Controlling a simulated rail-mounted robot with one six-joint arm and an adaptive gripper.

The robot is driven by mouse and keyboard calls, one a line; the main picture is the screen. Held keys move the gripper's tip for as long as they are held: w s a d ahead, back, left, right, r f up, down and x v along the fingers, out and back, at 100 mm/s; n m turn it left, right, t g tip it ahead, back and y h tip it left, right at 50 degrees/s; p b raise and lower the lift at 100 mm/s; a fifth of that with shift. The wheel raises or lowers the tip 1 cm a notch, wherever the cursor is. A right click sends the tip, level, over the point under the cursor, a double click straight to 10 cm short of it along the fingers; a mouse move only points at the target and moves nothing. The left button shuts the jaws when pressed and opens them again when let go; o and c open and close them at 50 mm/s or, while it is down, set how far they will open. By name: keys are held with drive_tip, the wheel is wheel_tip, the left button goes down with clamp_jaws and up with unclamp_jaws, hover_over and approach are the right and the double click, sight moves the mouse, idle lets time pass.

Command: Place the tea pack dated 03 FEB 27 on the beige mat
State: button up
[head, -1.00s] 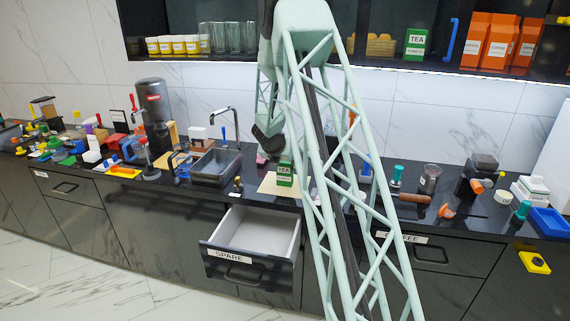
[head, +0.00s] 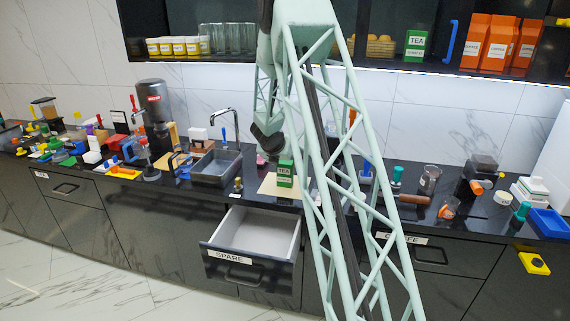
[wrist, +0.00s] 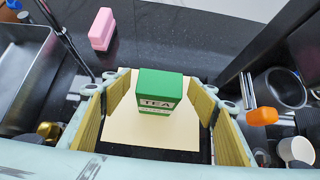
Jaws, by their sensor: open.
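A green tea pack (head: 285,172) with a white TEA label stands upright on the beige mat (head: 268,186) on the dark counter. In the wrist view the pack (wrist: 157,92) stands on the mat (wrist: 125,131) between my gripper's two yellow-padded fingers. My gripper (wrist: 157,108) is open, with a gap on each side of the pack. The date on this pack is too small to read. A second green TEA pack (head: 416,44) stands on the shelf at the upper right; its date is not readable either. My arm hides part of the counter right of the mat.
An open, empty drawer labelled SPARE (head: 258,232) juts out below the counter. A sink (head: 214,166) lies left of the mat, and a pink block (wrist: 102,29) lies behind it. An orange-handled item (wrist: 262,116) and cups are to the right.

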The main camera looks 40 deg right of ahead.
drive_tip(key=v, duration=1)
drive_tip(key=shift+p, duration=0.35)
drive_tip(key=shift+s+a, duration=0.1)
drive_tip(key=shift+r, duration=0.15)
drive_tip(key=s+a+r+m+g, duration=0.1)
drive_tip(key=s+a+r+m, duration=0.65)
drive_tip(key=s+r, duration=0.35)
drive_tip(key=s+a+r+m, duration=0.6)
drive_tip(key=s+a+r, duration=0.3)
drive_tip(key=s+r, duration=0.2)
drive_tip(key=s+a+m+y, duration=0.7)
drive_tip(key=s+a+m, duration=0.4)
drive_tip(key=s+a, duration=1.8)
drive_tip(key=shift+s+a+m, duration=0.35)
drive_tip(key=shift+s, duration=0.75)
